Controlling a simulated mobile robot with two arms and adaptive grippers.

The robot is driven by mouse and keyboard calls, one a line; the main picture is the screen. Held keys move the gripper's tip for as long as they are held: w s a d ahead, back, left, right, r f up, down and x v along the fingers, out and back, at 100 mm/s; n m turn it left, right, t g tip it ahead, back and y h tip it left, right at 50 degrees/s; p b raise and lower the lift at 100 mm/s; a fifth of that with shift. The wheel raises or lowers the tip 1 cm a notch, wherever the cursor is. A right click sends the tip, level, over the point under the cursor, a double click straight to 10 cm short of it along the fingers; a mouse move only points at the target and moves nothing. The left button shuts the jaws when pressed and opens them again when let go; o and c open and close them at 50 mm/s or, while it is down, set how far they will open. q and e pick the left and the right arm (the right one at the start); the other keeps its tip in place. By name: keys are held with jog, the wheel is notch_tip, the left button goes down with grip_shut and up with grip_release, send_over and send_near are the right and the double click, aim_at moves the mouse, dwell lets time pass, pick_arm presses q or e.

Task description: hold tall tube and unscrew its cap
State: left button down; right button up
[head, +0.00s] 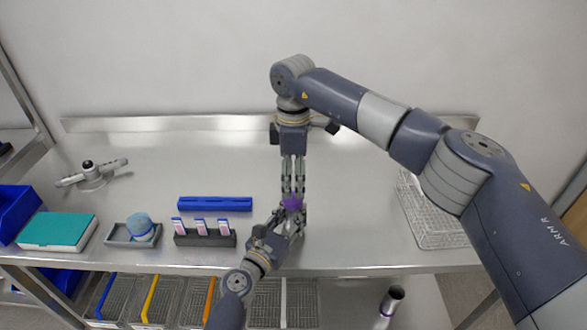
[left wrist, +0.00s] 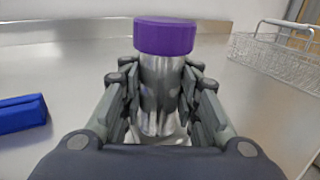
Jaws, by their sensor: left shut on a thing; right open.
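The tall tube (left wrist: 160,90) is a silver cylinder with a purple cap (left wrist: 166,36) on top, and it stands upright in the left wrist view. My left gripper (left wrist: 160,105) is shut on the tube's body below the cap. In the head view, the purple cap (head: 293,203) shows between the two grippers, and the tube's body is mostly hidden. My left gripper (head: 292,217) reaches it from the lower left. My right gripper (head: 292,191) points down over the cap with open fingers. Whether its fingers touch the cap I cannot tell.
A blue bar (head: 214,204) and a dark rack (head: 205,240) with several pink-white pieces lie left of the grippers. A grey tray (head: 118,238), teal box (head: 58,231) and wire basket (head: 445,235) are farther out. A metallic cylinder (head: 391,301) shows below the table edge.

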aim_at(293, 197)
notch_tip(293, 197, down, 6)
jog(key=shift+r, duration=0.15)
jog(key=shift+c, duration=0.5)
